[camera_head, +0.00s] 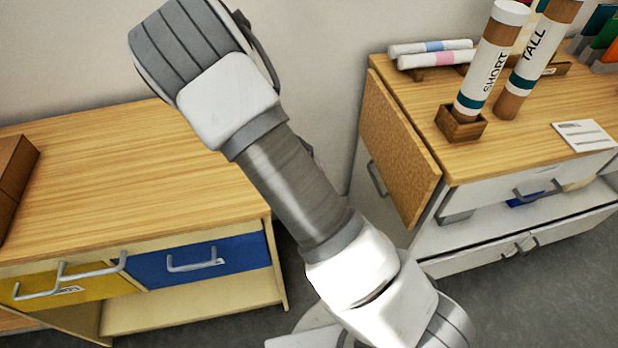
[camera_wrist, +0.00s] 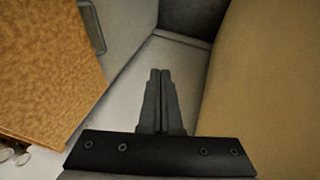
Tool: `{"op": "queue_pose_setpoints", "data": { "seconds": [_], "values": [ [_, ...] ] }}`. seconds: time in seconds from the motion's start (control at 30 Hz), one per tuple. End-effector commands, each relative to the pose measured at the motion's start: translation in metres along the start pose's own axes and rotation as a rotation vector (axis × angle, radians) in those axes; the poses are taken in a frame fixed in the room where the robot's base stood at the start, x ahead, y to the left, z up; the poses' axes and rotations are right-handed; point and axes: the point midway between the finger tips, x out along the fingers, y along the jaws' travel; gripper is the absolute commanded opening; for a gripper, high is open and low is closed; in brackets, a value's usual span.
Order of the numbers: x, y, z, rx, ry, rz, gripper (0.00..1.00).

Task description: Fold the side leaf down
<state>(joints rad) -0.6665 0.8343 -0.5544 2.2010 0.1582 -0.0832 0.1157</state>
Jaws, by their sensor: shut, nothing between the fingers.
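The side leaf (camera_head: 398,150) is a wood-coloured board at the left edge of the right-hand table (camera_head: 520,150). It hangs down steeply beside the table's side; whether it lies flush is hard to tell. In the wrist view, a speckled orange-brown board, seemingly the leaf (camera_wrist: 45,70), fills the left side. My gripper (camera_wrist: 160,75) is shut and empty, pointing into the gap between the two pieces of furniture, apart from the board. In the head view my arm crosses the middle and the fingers are hidden.
A left-hand table (camera_head: 110,180) has a yellow drawer (camera_head: 75,290) and a blue drawer (camera_head: 205,260). Tubes marked SHORT (camera_head: 490,65) and TALL (camera_head: 530,65) stand on the right-hand table. A grey handle (camera_head: 376,179) shows beside the leaf. A tan panel (camera_wrist: 270,90) bounds the gap at right.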

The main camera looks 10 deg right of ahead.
Motion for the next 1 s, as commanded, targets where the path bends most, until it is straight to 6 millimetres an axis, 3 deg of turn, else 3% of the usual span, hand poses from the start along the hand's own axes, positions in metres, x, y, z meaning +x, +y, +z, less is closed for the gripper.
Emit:
{"op": "queue_pose_setpoints", "data": {
  "seconds": [0.3,0.57,1.0],
  "values": [
    [0.041,0.006,0.016,0.003,-0.001,0.006,0.0],
    [0.074,0.015,0.029,-0.052,0.0,0.124,0.0],
    [0.13,0.047,0.05,-0.088,0.001,0.22,0.0]
  ]
}}
